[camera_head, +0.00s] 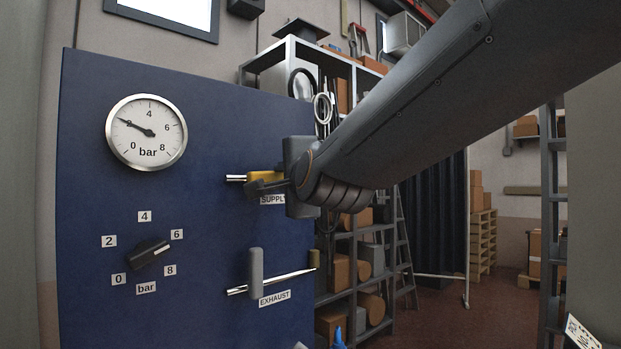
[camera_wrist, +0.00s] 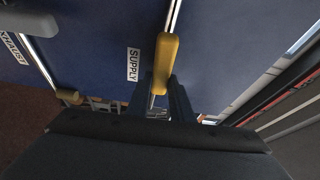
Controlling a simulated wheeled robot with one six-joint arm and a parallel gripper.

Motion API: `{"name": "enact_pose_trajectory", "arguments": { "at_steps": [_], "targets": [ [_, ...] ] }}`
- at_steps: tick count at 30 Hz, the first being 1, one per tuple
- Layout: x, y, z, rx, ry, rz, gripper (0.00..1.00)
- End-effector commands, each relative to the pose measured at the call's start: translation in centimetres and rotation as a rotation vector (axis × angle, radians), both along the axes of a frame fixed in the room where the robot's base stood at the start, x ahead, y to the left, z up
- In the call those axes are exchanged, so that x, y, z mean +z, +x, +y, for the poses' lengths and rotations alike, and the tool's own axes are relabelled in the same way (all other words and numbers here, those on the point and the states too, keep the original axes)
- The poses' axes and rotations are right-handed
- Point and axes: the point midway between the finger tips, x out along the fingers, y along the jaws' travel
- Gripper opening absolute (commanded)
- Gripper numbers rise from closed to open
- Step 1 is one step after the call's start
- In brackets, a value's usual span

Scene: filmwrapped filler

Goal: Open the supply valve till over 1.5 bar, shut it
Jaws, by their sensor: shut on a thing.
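The yellow supply valve handle (camera_head: 264,175) lies in line with its horizontal pipe, above the SUPPLY label (camera_head: 273,199) on the blue panel. My gripper (camera_head: 262,187) is shut on this handle and hides part of it. In the wrist view the yellow handle (camera_wrist: 168,55) lies along the pipe, its near end between my fingers (camera_wrist: 161,88). The round pressure gauge (camera_head: 147,132) is at the panel's upper left; its needle points up-left at about 2 bar.
The exhaust valve's grey handle (camera_head: 256,271) stands upright, across its pipe. A black knob (camera_head: 151,253) with bar marks has its white mark towards 6. The blue panel (camera_head: 200,225) is clear between them. Shelves with boxes (camera_head: 340,270) stand behind on the right.

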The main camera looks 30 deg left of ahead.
Motion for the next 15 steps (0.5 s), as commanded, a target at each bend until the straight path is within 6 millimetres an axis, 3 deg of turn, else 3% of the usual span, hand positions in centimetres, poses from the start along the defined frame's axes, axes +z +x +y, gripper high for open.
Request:
{"name": "enact_pose_trajectory", "arguments": {
  "at_steps": [3,4,7,15],
  "targets": [
    [-0.22,-0.14,0.11,0.004,-0.005,0.001,0.0],
    [-0.22,-0.14,0.11,0.004,-0.006,0.0,0.22],
    [-0.17,-0.06,0.05,0.002,-0.004,0.0,0.39],
    [-0.07,0.13,-0.15,-0.002,-0.003,-0.001,0.39]
  ]
}}
